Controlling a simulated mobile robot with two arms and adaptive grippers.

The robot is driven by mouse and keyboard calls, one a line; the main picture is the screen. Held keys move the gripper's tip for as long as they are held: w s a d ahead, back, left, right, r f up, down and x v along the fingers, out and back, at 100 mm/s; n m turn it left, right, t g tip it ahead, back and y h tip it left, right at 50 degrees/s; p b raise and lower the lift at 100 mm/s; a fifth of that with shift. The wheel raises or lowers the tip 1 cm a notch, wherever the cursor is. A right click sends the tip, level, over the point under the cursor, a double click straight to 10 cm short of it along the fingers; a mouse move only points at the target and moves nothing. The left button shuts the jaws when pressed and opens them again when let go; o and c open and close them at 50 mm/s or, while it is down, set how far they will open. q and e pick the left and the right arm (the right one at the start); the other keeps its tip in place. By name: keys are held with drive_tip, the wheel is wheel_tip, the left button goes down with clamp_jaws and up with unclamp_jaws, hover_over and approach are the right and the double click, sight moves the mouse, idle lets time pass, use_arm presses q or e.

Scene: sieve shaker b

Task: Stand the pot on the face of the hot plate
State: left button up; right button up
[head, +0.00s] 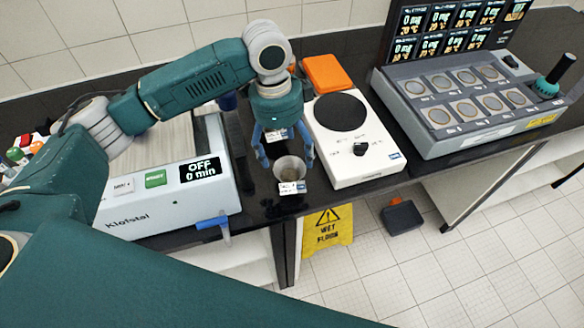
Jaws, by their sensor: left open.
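The pot (289,171), a small grey open-topped cup with a white label on its front, stands on the black bench near the front edge. The hot plate (373,171) is a white unit just right of the pot, with a round black face (339,112) that is bare and a black knob in front. My left gripper (286,157) points down at the pot, open, with its blue fingers at the left and right of the rim. I cannot tell whether a finger touches it. My right gripper is not in view.
A shaker unit (160,190) reading "OFF 0 min" stands left of the pot. A multi-position stirrer (470,105) with screens behind it stands right of the hot plate. An orange-topped item (326,73) lies behind. A yellow wet-floor sign (328,229) stands below the bench.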

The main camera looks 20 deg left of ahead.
sight(292, 178)
use_arm(q)
drive_tip(key=shift+s+d+f, duration=0.15)
drive_tip(key=shift+s+f, duration=0.1)
drive_tip(key=shift+f, duration=0.9)
drive_tip(key=f, duration=0.1)
drive_tip(key=f+p, duration=0.1)
drive_tip(key=f, duration=0.1)
drive_tip(key=f+p, duration=0.1)
drive_tip(key=f, duration=0.1)
drive_tip(key=shift+w+d, duration=0.15)
drive_tip(key=shift+d, duration=0.1)
drive_tip(key=shift+f, duration=0.1)
drive_tip(key=shift+c, duration=0.7)
drive_tip(key=c, duration=0.9)
drive_tip(key=shift+c, duration=1.3)
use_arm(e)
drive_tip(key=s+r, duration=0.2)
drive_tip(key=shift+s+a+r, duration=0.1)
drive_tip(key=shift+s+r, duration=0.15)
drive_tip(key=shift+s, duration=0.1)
